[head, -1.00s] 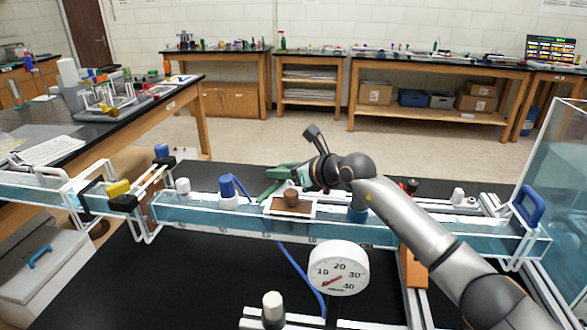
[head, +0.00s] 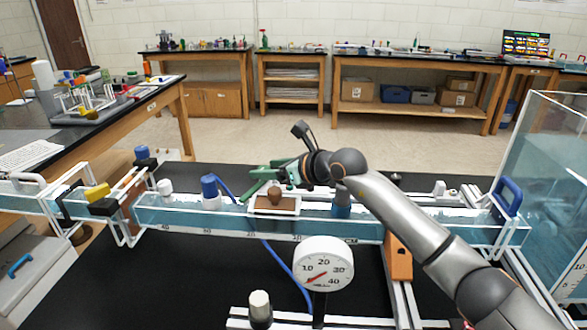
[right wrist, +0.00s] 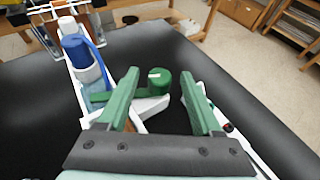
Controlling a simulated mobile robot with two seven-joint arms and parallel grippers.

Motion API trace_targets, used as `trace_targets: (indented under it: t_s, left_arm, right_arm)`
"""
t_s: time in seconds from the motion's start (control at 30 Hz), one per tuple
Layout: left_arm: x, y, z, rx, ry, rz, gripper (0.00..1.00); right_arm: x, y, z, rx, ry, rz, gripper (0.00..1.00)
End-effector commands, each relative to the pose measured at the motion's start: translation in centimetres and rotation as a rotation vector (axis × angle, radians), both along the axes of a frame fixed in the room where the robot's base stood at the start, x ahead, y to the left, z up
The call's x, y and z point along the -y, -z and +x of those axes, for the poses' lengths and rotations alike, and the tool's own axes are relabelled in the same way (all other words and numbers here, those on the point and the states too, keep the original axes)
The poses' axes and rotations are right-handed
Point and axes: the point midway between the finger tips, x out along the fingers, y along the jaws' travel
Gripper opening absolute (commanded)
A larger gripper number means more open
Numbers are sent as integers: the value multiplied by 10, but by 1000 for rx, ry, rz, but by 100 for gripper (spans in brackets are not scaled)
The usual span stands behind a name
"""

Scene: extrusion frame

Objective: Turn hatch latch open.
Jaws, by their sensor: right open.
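My right gripper (head: 257,184) reaches in from the right in the head view, its green fingers behind a brown knob (head: 275,196) on a white-framed brown hatch plate (head: 290,208). In the right wrist view my right gripper (right wrist: 160,90) is open. A green round knob (right wrist: 159,82) with a flat green arm reaching left shows between and beyond its fingers; it looks like the latch. The left finger overlaps part of that arm, and I cannot tell whether they touch. The latch is hard to tell from the green fingers in the head view. My left gripper is out of view.
The hatch sits on a long water channel (head: 170,217). A blue-capped fitting (head: 210,188) with a blue hose stands left of it. A round dial gauge (head: 323,263) is in front, an orange block (head: 398,260) at right. The black bench (head: 190,275) is clear at front left.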

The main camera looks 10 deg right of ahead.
Motion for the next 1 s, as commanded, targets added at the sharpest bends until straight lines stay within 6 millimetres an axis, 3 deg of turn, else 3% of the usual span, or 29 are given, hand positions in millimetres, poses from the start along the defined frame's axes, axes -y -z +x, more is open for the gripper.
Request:
trace_targets:
  t_s: [0.6, 1.0]
  left_arm:
    - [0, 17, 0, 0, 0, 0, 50]
    - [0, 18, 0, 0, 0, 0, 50]
  right_arm:
    - [59, -35, -70, -2, 2, -3, 66]
    - [64, -40, -76, -2, 1, -2, 66]
